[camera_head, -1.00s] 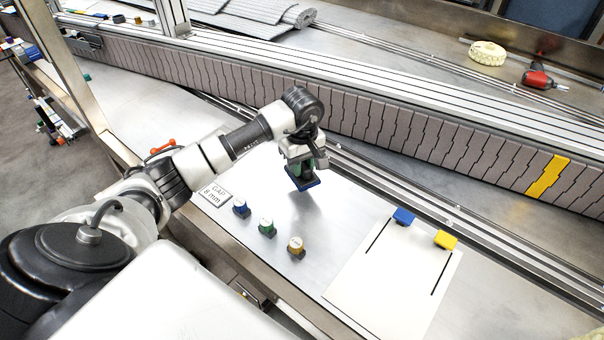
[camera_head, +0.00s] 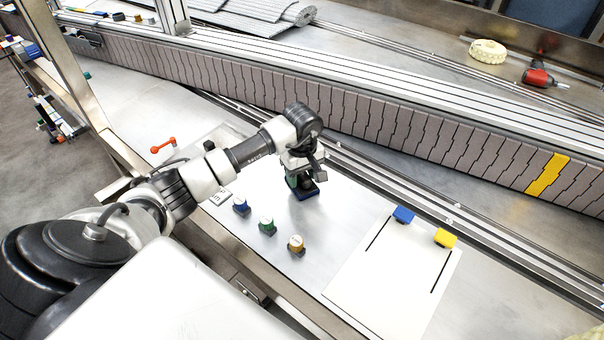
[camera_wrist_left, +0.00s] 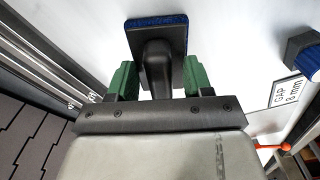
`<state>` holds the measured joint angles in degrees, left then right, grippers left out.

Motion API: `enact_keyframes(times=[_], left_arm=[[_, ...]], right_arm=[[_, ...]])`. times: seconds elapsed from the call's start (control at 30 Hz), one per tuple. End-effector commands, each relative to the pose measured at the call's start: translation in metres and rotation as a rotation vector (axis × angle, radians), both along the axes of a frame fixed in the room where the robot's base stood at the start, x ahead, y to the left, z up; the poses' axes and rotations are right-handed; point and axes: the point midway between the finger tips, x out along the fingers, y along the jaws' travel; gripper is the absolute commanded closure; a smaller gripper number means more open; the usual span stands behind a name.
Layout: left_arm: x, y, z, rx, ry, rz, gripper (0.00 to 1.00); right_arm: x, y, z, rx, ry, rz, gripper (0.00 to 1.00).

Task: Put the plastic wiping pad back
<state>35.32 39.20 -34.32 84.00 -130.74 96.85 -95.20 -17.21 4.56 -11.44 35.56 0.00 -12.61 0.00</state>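The wiping pad (camera_head: 306,191) is a dark block with a blue edge, standing at or just above the bench top behind the row of small knobs. In the left wrist view the wiping pad (camera_wrist_left: 157,38) shows its blue edge and a black handle pointing back toward my wrist. My left gripper (camera_head: 301,182) has green fingers, one on each side of the handle. In the wrist view the left gripper (camera_wrist_left: 160,78) shows light gaps between the fingers and the handle, so it looks open around it. Pad contact with the bench is hidden. My right gripper is out of view.
A white sheet (camera_head: 385,285) with a blue block (camera_head: 403,215) and yellow block (camera_head: 446,238) lies right. A conveyor (camera_head: 400,125) runs behind. My arm partly covers the GAP card (camera_head: 221,198).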

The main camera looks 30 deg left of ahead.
Motion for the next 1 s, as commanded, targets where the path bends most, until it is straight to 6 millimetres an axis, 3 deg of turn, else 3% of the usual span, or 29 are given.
enact_keyframes(times=[0.27, 0.7, 1.0], left_arm=[[0.001, 0.0, 0.008, 0.001, -0.003, -0.001, 0.5], [0.001, 0.0, 0.096, 0.001, -0.005, 0.0, 0.5], [0.0, 0.0, 0.123, 0.0, 0.001, 0.0, 0.5]], right_arm=[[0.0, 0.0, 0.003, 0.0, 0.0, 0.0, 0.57], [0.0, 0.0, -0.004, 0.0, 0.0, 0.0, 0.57], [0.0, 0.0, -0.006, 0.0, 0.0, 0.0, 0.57]])
